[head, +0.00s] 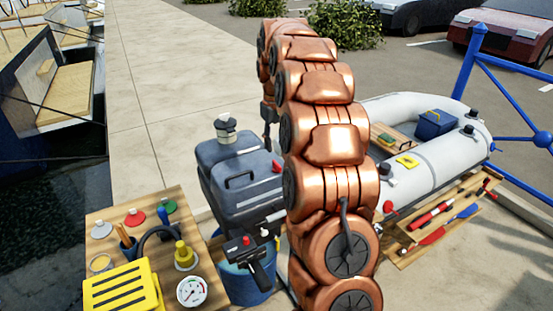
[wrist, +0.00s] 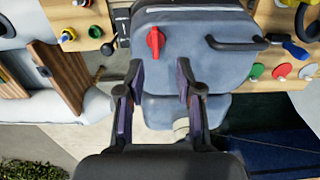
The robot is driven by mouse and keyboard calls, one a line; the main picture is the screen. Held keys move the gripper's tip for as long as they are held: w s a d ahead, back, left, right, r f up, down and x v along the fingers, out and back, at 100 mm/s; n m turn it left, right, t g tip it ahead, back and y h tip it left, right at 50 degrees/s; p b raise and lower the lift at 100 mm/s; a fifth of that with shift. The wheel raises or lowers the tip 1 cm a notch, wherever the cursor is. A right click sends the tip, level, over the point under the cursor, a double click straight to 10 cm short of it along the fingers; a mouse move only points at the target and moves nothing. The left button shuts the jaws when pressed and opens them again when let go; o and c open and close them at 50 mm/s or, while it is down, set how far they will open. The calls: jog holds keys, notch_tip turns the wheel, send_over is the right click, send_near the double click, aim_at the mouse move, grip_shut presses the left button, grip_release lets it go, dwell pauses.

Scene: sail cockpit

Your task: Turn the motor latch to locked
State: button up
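The outboard motor (head: 235,178) is a blue-grey cowl with a black handle, and it fills the middle of the wrist view (wrist: 200,75). Its red motor latch (wrist: 155,42) sits on the cowl, with its long side running roughly up and down in the wrist view. In the head view the latch (head: 277,166) is a small red piece at the cowl's right edge, next to my arm. My gripper (wrist: 160,72) is open and empty. The latch shows just beyond its fingertips, between the lines of the two fingers, and apart from them. In the head view my copper arm mostly hides the gripper.
A wooden board (head: 212,262) with coloured caps, a gauge and a yellow box (head: 123,287) stands at the lower left. A grey inflatable boat (head: 440,145) lies to the right, with a tool rack (head: 441,225) before it. A blue bucket (head: 237,285) stands below the motor.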

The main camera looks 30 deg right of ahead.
aim_at(277, 163)
jog(key=shift+w+d+f, duration=0.1)
jog(key=shift+w+d, duration=0.1)
jog(key=shift+d, duration=0.2)
jog(key=shift+f+p, duration=1.4)
jog(key=shift+f, duration=2.45)
grip_shut()
